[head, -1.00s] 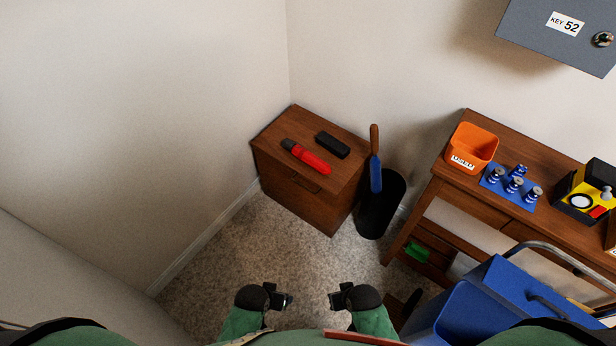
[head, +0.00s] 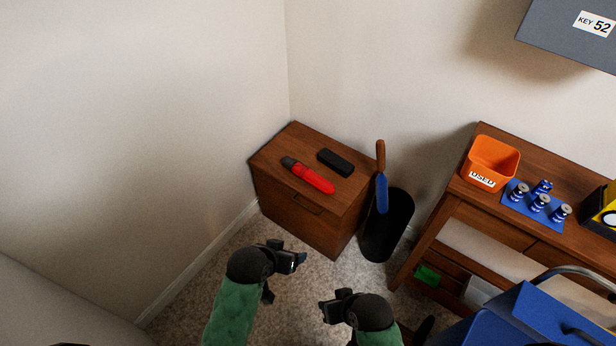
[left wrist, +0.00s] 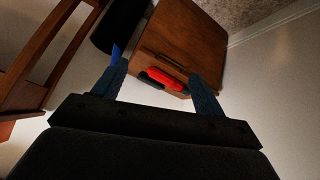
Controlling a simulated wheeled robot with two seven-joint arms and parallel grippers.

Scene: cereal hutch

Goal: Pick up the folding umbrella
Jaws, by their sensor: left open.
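The folding umbrella (head: 308,175), red with a dark grey end, lies on top of a small brown wooden cabinet (head: 290,208). A black oblong case (head: 335,162) lies beside it. My left gripper (head: 297,259) is open and empty, in front of the cabinet and apart from the umbrella. In the left wrist view the umbrella (left wrist: 167,79) appears between the two fingers of my left gripper (left wrist: 160,85), farther away. My right gripper (head: 327,310) is lower in the head view, apart from everything; its jaw opening is unclear.
A black bin (head: 387,232) with a blue, wooden-handled tool (head: 381,180) stands right of the cabinet. A wooden table (head: 458,183) with an orange bin (head: 491,160) is farther right, and a blue container (head: 520,325) is at lower right. Walls close in behind and left.

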